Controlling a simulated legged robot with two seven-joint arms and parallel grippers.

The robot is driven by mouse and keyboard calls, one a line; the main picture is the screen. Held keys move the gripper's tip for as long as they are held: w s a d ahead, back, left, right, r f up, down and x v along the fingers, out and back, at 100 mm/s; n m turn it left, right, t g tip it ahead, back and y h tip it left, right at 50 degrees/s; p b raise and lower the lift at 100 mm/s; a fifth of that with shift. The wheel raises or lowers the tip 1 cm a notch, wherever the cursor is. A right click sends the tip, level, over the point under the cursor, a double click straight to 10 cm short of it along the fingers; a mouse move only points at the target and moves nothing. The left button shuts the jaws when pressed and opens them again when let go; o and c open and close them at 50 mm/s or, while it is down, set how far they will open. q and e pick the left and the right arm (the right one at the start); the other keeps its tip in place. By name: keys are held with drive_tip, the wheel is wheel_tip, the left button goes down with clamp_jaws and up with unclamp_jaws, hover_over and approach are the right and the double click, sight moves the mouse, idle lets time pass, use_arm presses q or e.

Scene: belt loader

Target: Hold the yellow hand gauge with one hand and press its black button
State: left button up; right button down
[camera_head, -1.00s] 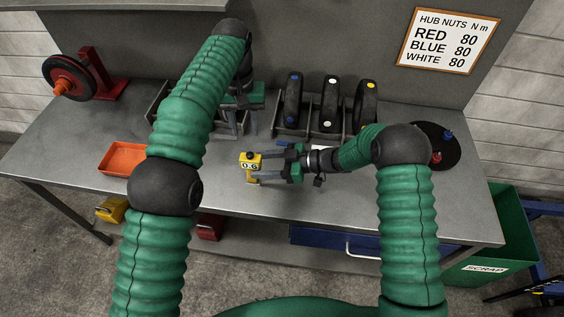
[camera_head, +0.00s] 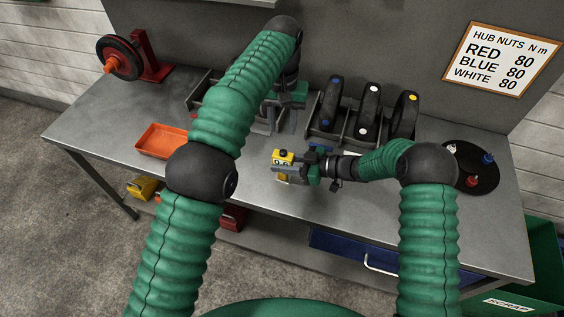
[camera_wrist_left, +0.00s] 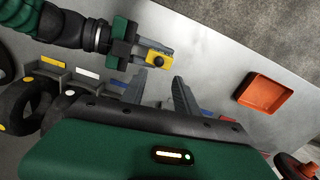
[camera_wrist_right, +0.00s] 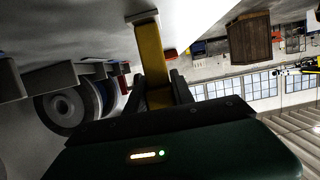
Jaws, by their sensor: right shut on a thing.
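The yellow hand gauge (camera_head: 282,157) is held above the bench in the head view. My right gripper (camera_head: 290,172) is shut on it. In the right wrist view the gauge's yellow handle (camera_wrist_right: 151,62) stands between the fingers. In the left wrist view the gauge's yellow head (camera_wrist_left: 150,54) shows its round black button (camera_wrist_left: 158,61) facing that camera. My left gripper (camera_head: 284,120) is higher and farther back, apart from the gauge. Its fingers (camera_wrist_left: 160,86) are open and empty, with the button just beyond the tips in that picture.
An orange tray (camera_head: 162,141) lies on the bench (camera_head: 105,118) at left. Wheels stand in a rack (camera_head: 330,131) behind my right gripper. A black round plate (camera_head: 476,180) with coloured nuts is at right. A red stand with a wheel (camera_head: 150,60) is at back left.

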use_arm(q)
drive_tip(key=shift+a, duration=0.25)
drive_tip(key=c, duration=0.7)
clamp_jaws()
drive_tip(key=shift+d, duration=0.1)
idle(0.6)
